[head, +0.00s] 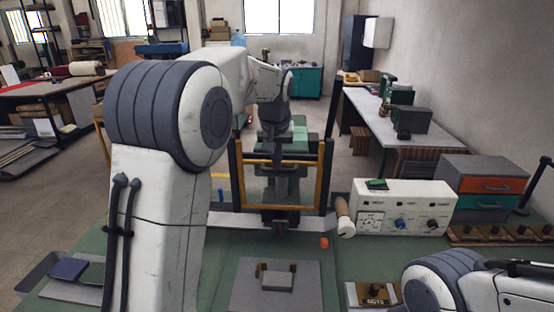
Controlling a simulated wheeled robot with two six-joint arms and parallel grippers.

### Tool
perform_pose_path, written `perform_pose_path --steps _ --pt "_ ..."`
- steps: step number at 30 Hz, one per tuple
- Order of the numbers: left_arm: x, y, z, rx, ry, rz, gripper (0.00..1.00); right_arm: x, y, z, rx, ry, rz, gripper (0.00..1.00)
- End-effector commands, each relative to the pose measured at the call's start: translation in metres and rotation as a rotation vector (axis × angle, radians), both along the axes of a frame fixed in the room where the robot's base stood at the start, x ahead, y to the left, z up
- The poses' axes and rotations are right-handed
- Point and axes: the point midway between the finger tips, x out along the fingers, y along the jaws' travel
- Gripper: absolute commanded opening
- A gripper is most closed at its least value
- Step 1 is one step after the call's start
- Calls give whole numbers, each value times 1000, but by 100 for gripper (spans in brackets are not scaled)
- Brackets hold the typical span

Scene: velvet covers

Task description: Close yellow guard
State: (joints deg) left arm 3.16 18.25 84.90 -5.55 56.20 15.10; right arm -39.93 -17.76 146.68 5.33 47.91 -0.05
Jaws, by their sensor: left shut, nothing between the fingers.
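The yellow guard (323,172) is an upright yellow frame in the middle of the head view, set between dark posts on a press-like machine. A dark crossbar with a handle-like part runs across it. My left arm reaches over from the left, and my left gripper (276,128) points down at the top of the guard, in front of or just above its upper bar. The gripper is shut and empty; I cannot tell whether it touches the guard. My right arm shows only at the lower right, and its gripper is out of view.
A white control box (398,207) with knobs stands right of the guard. A wooden-handled lever (343,214) and an orange cap (324,242) are nearby. A grey block (277,281) lies on a plate in front.

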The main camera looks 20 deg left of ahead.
Motion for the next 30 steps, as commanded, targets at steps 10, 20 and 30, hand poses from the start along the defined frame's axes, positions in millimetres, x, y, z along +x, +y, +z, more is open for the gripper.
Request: perform_pose_path --steps 10,20,30 --pt "0 0 -14 0 1 0 0 0 0 -11 0 0 -1 100" --pt "0 0 -98 0 4 0 0 0 0 -72 0 0 -2 100" --pt "0 0 -175 0 3 0 0 0 0 -122 0 0 0 100"
